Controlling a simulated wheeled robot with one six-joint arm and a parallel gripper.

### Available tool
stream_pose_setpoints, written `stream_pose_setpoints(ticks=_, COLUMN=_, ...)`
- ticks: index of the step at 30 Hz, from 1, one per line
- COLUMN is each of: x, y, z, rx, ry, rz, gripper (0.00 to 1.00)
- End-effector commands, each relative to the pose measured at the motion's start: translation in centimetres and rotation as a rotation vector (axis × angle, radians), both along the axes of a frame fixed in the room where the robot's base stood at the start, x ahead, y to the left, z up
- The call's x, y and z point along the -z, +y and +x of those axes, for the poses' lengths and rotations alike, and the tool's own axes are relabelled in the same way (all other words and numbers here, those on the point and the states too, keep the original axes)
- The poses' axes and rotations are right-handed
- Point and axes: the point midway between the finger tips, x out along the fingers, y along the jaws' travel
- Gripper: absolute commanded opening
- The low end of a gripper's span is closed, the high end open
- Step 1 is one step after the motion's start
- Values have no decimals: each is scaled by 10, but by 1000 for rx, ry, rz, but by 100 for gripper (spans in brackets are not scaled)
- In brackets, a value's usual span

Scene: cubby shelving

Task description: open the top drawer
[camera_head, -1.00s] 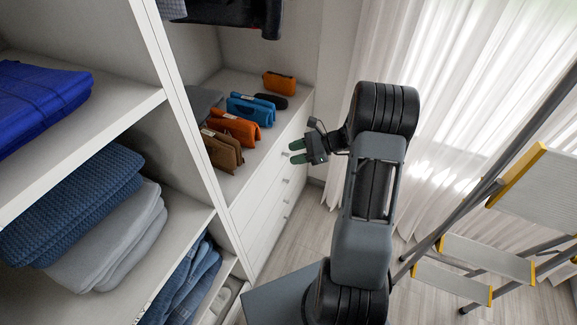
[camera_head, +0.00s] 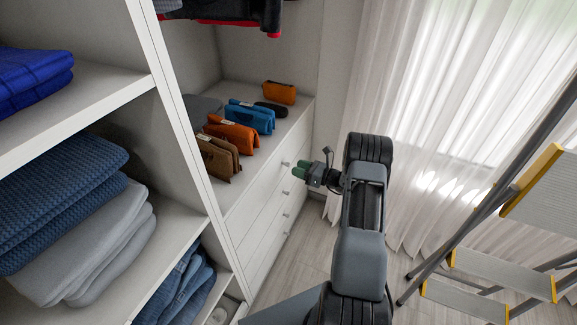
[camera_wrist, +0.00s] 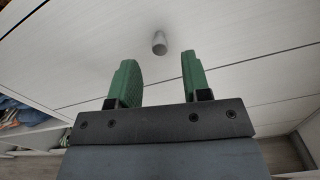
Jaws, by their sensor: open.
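The white top drawer (camera_head: 267,180) is closed, flush in a stack of drawers under the shelf top. Its small metal knob (camera_head: 285,163) is on its front. My gripper (camera_head: 299,169), with green fingers, is just in front of the drawer stack near the upper knobs. In the wrist view my gripper (camera_wrist: 156,75) is open and empty. A round grey knob (camera_wrist: 159,43) shows there between the fingers' lines, a little beyond their tips and apart from them. The wrist view alone does not show which drawer this knob is on.
Orange, blue and brown bags (camera_head: 233,135) stand on the top above the drawers. Folded clothes (camera_head: 75,215) fill the shelves at left. A stepladder (camera_head: 500,265) stands at right before the curtain (camera_head: 430,120). Some floor (camera_head: 305,245) is clear beside the drawers.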

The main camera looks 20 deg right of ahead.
Motion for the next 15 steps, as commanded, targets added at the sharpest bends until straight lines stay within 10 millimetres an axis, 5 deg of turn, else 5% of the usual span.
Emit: stream_pose_setpoints(ticks=15, x=0, y=34, z=37, rx=-1, ry=1, rz=-1, gripper=44)
